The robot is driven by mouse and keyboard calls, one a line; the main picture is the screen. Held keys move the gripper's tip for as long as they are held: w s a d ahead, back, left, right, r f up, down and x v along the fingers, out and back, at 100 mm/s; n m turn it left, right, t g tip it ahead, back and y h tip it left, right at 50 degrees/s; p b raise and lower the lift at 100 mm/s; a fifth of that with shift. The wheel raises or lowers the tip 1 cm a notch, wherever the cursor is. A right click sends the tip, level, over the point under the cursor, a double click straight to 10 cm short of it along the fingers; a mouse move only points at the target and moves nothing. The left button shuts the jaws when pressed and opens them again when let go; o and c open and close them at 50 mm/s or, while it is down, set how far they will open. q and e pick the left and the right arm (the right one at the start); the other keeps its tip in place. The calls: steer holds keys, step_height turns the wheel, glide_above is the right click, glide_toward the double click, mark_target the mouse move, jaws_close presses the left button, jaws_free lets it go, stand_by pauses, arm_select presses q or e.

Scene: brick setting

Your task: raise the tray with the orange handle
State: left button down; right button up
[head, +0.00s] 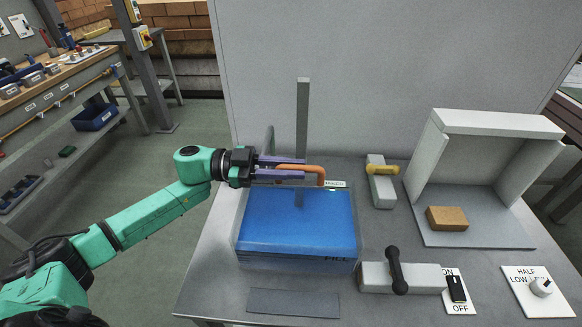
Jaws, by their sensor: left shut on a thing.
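An orange handle (321,178) shows at the back edge of a clear-walled box (240,232) filled with blue (298,225). A grey upright post (303,110) stands behind my fingers, and its lower part shows against the blue. My left gripper (304,167) reaches in from the left, its purple fingers shut on the orange handle. The handle's bent right end sticks out past the fingertips. The tray itself does not show clearly, so I cannot tell its height. My right gripper is out of view.
Right of the box are a yellow-handled grey block (382,190), a black-handled grey block (375,278), an ON/OFF switch (457,289) and a dial (541,287). A tan brick (447,218) lies under a white open-fronted housing (497,123). A grey wall (370,70) stands behind.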

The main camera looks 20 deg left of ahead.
arm_select(q)
steer(key=shift+r, duration=0.1)
step_height(320, 180, up, 12)
steer(key=p, duration=1)
steer(key=shift+w, duration=0.1)
steer(key=c, duration=0.9)
jaws_free()
steer(key=shift+o, duration=0.5)
steer(key=shift+f, duration=0.3)
